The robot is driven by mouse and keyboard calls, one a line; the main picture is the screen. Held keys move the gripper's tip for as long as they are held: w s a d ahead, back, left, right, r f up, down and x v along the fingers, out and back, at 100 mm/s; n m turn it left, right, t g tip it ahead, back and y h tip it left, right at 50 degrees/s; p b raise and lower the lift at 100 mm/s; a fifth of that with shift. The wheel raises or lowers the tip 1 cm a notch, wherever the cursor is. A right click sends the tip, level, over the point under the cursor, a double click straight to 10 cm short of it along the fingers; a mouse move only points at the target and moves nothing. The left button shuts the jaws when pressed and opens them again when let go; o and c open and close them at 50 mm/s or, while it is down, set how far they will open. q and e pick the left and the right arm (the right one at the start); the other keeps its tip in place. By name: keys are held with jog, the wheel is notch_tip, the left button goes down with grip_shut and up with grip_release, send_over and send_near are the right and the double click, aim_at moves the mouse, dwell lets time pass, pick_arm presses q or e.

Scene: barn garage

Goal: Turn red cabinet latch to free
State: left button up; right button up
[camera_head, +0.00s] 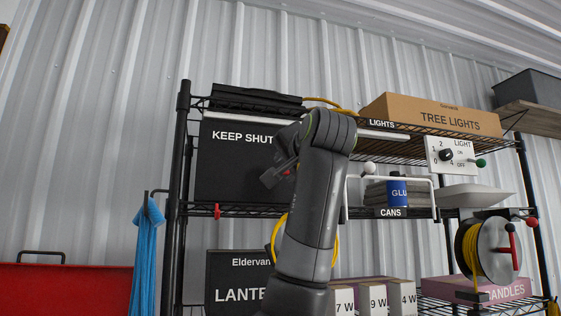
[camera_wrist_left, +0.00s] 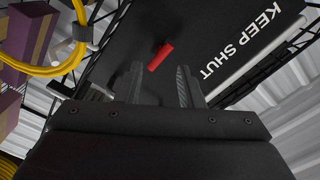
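The black cabinet (camera_head: 233,172) marked KEEP SHUT stands on the middle shelf. In the left wrist view its dark front (camera_wrist_left: 200,25) fills the top, with the lettering slanted. The red latch (camera_wrist_left: 160,56) is a short red bar on that front, tilted in the picture. My left gripper (camera_head: 274,177) is at the cabinet's right side. In the wrist view its fingers (camera_wrist_left: 160,76) are apart, with the latch just beyond and between the tips; contact cannot be told. My right gripper is not in view.
A yellow cable (camera_wrist_left: 75,55) hangs near the wrist. A CANS basket (camera_head: 390,212) with a white rail and a switch panel (camera_head: 452,155) are right of my arm. A LANTERN box (camera_head: 233,280) is below. A small red piece (camera_head: 217,211) is at the shelf edge.

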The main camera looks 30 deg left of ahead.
pick_arm(q)
jog(key=p+x, duration=0.2)
jog(key=x, duration=0.3)
jog(key=shift+w+a, duration=0.15)
jog(key=shift+w, duration=0.1)
